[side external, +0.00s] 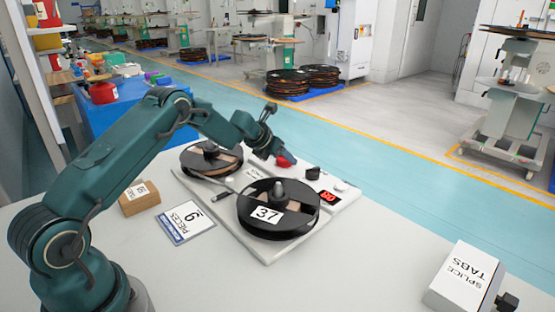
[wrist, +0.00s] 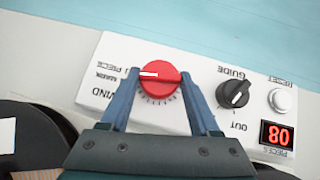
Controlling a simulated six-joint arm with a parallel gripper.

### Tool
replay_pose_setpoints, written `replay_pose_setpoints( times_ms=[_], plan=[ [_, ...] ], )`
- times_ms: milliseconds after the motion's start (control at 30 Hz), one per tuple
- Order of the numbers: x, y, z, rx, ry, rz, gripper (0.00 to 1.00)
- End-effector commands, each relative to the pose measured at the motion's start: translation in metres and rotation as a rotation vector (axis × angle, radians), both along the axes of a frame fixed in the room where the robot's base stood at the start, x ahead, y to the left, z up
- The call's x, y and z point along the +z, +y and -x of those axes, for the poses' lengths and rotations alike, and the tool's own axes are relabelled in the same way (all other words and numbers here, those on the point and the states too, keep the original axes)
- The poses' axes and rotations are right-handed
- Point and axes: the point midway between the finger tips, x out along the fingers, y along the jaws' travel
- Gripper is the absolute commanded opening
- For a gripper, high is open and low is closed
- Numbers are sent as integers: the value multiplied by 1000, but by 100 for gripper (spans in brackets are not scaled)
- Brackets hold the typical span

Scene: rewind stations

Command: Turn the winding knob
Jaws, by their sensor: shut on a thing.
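The red winding knob (wrist: 160,78) has a white pointer line that points left in the wrist view. It sits on a white panel with tick marks and upside-down lettering "WIND". In the wrist view, the two blue fingers of my gripper (wrist: 160,77) stand on either side of the knob and are shut on it. In the side view the red knob (side external: 284,161) shows beneath the end of my gripper (side external: 278,152).
A black GUIDE knob (wrist: 234,95), a white RESET button (wrist: 281,99) and a red display (wrist: 277,135) are beside it. A PIECES card (side external: 186,222), a tan box (side external: 138,198) and a SPLICE TABS box (side external: 464,277) lie on the table.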

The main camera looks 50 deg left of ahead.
Motion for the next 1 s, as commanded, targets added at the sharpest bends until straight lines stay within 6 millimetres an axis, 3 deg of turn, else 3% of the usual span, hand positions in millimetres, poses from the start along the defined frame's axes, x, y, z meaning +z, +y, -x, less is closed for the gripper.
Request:
replay_pose_setpoints(
  times_ms=[400,900,933,1000],
  plan=[
    [1,3,-1,-170,-5,-3,7],
    [3,3,-2,-190,-8,-4,7],
    [3,3,-2,-190,-9,-4,66],
    [3,3,-2,-190,-8,-3,91]
  ],
)
